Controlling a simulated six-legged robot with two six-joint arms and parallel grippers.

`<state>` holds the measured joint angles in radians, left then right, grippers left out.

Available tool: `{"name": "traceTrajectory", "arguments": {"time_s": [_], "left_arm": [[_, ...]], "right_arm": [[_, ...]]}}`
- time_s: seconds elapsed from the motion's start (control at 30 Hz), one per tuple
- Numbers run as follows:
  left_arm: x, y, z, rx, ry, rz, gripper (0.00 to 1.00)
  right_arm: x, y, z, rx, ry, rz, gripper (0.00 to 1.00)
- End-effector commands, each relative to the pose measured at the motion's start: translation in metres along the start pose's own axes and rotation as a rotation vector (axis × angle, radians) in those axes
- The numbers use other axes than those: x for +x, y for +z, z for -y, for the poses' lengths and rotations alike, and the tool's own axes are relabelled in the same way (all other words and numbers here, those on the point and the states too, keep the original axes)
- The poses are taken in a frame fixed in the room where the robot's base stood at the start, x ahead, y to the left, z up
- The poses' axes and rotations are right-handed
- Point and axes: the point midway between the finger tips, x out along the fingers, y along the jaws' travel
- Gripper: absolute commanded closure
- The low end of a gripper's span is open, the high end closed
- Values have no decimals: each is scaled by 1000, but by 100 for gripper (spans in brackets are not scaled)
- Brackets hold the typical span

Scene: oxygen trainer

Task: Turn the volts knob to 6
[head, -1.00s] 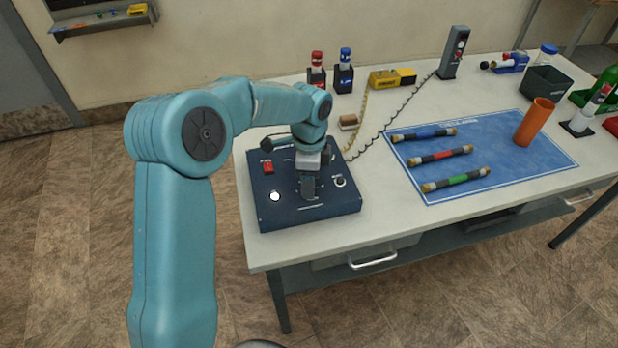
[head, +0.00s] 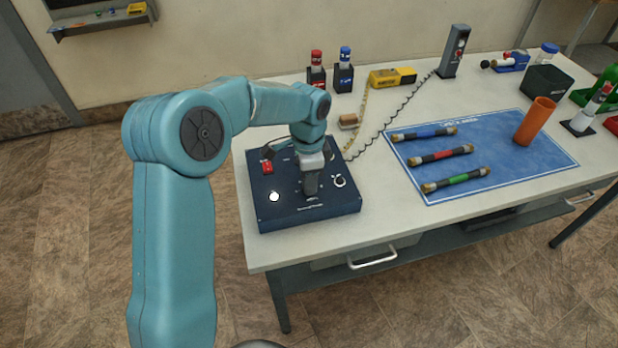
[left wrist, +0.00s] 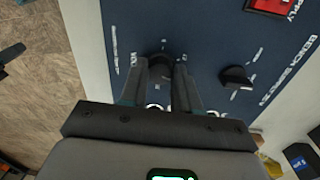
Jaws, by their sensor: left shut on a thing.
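The dark blue bench supply box (head: 255,205) sits on the near left part of the table, its sloped panel facing up. My left gripper (head: 311,192) points down at the middle of the panel. In the left wrist view its two fingers (left wrist: 161,74) stand on either side of a dark round knob (left wrist: 160,62) and are shut on it. A second dark knob (left wrist: 237,77) is apart from the fingers, to their right. I cannot read the markings around the held knob, nor its setting.
A blue mat (head: 480,128) with several striped tubes and an orange cylinder (head: 535,121) lies right of the box. A yellow device (head: 393,77) and two small bottles in black holders stand behind. The table (head: 375,215) is clear between box and mat.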

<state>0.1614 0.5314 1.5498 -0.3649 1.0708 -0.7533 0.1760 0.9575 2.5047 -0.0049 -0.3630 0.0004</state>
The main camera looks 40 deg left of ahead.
Motion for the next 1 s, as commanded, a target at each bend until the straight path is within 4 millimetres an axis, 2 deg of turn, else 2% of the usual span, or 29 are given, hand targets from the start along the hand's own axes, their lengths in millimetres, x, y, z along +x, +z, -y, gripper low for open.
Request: {"name": "traceTrajectory", "arguments": {"time_s": [1.0], "left_arm": [[-3,1,2,-965,-6,-52,100]], "right_arm": [[12,0,-4,0,0,0,57]]}}
